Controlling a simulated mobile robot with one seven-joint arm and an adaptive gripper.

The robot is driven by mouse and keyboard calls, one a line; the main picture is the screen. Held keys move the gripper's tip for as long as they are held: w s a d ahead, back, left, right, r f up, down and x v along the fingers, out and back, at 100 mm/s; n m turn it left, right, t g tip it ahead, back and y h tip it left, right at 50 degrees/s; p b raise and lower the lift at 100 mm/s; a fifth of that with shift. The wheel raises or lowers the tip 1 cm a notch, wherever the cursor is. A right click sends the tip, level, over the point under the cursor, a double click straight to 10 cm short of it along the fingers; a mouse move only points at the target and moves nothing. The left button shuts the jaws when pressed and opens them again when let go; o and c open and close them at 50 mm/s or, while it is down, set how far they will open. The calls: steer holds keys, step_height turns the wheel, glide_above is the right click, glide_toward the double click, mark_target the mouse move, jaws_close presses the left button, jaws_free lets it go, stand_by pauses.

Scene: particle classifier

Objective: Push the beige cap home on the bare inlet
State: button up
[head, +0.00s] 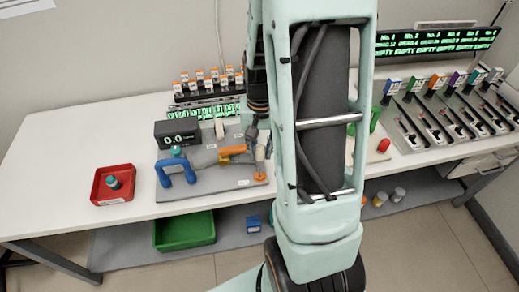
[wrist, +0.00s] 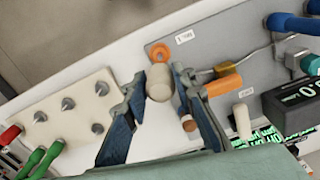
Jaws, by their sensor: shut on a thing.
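My gripper (wrist: 158,84) is shut on the beige cap (wrist: 160,84), which sits between its two blue fingertips. In the head view the cap (head: 260,153) shows pale beside my arm, over the right part of the grey board (head: 205,187). In the wrist view an orange round part (wrist: 160,53) of the board lies just beyond the cap. An orange cylinder (wrist: 222,84) and a brown-ended stub (wrist: 188,123) show near the right finger. I cannot tell which part is the bare inlet, or whether the cap touches it.
A black display (head: 178,134) and a blue handle (head: 177,172) stand on the board's left. A red tray (head: 115,195) lies farther left on the white table. A pale peg board (wrist: 75,135) with several grey pegs is beside my gripper. Table between tray and board is clear.

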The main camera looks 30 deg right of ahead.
mark_target(260, 172)
steer(key=shift+f+b, duration=2.3)
steer(key=shift+f, duration=0.65)
steer(key=shift+f+b, duration=1.6)
steer(key=shift+f, duration=0.2)
steer(key=shift+c, duration=0.2)
steer(key=o, duration=1.1)
steer(key=shift+r, duration=0.1)
steer(key=shift+o, duration=0.2)
step_height(260, 172, up, 12)
